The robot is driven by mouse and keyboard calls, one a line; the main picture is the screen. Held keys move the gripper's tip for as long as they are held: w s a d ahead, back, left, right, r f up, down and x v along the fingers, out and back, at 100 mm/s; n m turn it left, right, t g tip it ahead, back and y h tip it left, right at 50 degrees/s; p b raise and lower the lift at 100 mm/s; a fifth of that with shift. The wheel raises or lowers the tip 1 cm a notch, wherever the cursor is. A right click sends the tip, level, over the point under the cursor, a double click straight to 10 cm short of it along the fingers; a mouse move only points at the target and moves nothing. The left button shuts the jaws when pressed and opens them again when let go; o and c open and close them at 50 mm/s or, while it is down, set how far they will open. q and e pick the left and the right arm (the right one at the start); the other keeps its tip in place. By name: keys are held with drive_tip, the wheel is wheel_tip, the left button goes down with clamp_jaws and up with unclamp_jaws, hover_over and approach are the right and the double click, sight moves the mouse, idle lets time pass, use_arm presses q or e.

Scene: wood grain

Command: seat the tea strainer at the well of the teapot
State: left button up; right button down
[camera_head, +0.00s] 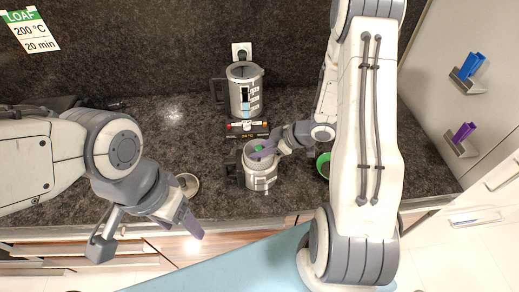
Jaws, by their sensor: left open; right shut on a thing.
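The grey teapot (261,180) stands on the dark counter in the middle of the head view, its dark handle to the left and its round mouth facing up. My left gripper (148,232) is open and empty in front of the counter's front edge, at the lower left.
A larger grey jug (244,98) stands behind the teapot, with a dark strip with coloured parts (247,128) in front of it. A green-rimmed bowl (323,166) is right of the teapot, partly hidden by my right arm. A round pale disc (187,184) lies to the left.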

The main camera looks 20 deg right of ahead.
drive_tip(key=shift+f+b, duration=2.3)
drive_tip(key=shift+f, duration=1)
drive_tip(key=shift+d+p, duration=0.1)
drive_tip(key=shift+p, duration=0.45)
idle(0.5)
drive_tip(key=c, duration=0.6)
unclamp_jaws()
drive_tip(key=shift+f, duration=0.1)
